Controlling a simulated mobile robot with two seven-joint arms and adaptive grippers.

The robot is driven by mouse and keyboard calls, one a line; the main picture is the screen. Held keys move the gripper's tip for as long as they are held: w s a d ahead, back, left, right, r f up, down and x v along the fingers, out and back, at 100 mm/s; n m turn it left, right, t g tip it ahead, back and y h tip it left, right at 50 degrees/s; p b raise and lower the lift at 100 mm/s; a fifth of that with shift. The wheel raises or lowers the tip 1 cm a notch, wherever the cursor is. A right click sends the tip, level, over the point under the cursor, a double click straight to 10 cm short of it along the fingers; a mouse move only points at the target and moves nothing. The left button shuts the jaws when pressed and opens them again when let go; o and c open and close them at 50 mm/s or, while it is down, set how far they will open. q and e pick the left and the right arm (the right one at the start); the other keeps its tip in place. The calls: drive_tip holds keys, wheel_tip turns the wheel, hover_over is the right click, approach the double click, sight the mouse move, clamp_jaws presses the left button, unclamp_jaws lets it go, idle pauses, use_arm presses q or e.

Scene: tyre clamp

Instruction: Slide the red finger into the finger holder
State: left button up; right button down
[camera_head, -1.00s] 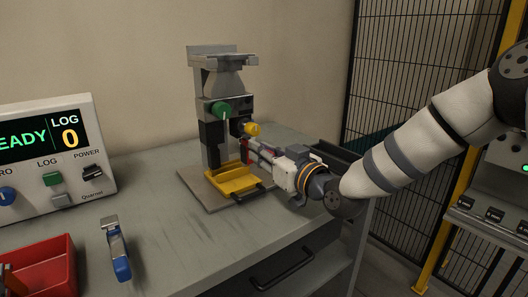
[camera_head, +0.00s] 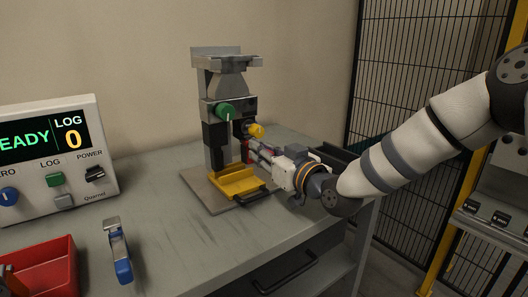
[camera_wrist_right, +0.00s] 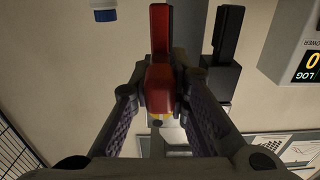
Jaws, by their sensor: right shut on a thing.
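The grey clamp stand (camera_head: 202,140) stands on a base plate on the table, with a green knob (camera_head: 223,111), a yellow knob (camera_head: 256,130) and dark blocks below its head. I cannot tell which block is the finger holder. My right gripper (camera_head: 257,151) comes in from the right, just below the yellow knob. It is shut on the red finger (camera_wrist_right: 159,60), which points up in the right wrist view, beside a black prong on a wider block (camera_wrist_right: 222,75). In the head view only a little red (camera_head: 247,153) shows close to the stand; contact is unclear. My left gripper is out of view.
A yellow tray (camera_head: 237,184) sits low on the stand's base. A display box (camera_head: 45,150), a red bin (camera_head: 40,262) and a blue-handled tool (camera_head: 119,252) lie to the left. The table between them and the stand is clear. A mesh fence stands behind.

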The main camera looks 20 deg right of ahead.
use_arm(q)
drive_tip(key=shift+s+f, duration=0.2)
use_arm(e)
drive_tip(key=shift+w+a, duration=0.25)
drive_tip(key=shift+w, duration=0.35)
drive_tip(key=c, duration=1.5)
unclamp_jaws()
drive_tip(key=shift+o, duration=0.2)
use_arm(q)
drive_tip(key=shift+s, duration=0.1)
use_arm(e)
drive_tip(key=v, duration=1.2)
